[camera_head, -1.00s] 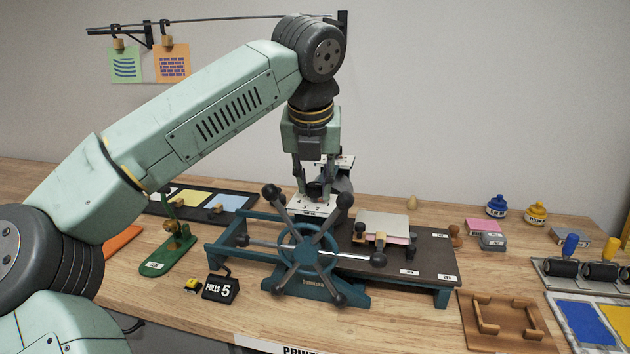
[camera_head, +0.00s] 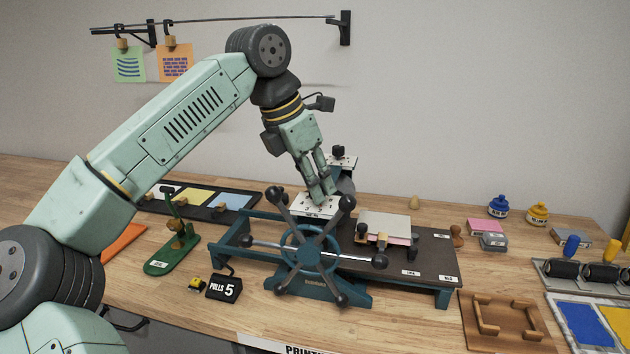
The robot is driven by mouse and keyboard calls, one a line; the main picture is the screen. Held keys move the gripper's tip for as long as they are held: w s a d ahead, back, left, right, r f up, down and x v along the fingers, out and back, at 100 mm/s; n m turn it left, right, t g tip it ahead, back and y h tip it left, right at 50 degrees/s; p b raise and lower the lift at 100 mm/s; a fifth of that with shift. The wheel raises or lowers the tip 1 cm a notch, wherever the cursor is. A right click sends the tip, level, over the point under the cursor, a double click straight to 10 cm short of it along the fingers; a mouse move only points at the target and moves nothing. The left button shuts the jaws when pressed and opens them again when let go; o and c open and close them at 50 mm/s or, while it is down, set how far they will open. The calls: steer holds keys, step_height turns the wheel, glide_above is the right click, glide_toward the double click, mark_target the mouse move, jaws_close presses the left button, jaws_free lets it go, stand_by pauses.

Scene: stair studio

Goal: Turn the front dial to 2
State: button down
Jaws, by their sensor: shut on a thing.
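The front dial's white plate (camera_head: 313,210) sits on the teal press, just behind the press's spoked wheel (camera_head: 308,248). A few dark marks show on the plate, too small to read. My gripper (camera_head: 322,197) reaches down to this plate at a tilt and is shut on the front dial's knob. The fingers hide most of the knob, and I cannot read its setting. A second dial (camera_head: 339,153), with a black knob on a white plate, stands behind my gripper, apart from it.
The wheel's spokes rise close in front of my gripper. A pink-edged block (camera_head: 383,227) lies on the press bed to the right. A black sign (camera_head: 223,288) reading "PULLS 5" and a green stand (camera_head: 172,250) are at the left. Ink bottles (camera_head: 498,207) stand at the back right.

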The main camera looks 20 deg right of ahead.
steer(key=shift+m+g, duration=0.4)
steer(key=shift+m, duration=0.7)
steer(key=c, duration=1.3)
jaws_free()
steer(key=shift+c, duration=0.2)
steer(key=shift+r, duration=0.1)
steer(key=v, duration=1.1)
steer(key=shift+a+r, duration=0.25)
steer(key=shift+r, duration=0.1)
steer(key=shift+w, duration=0.1)
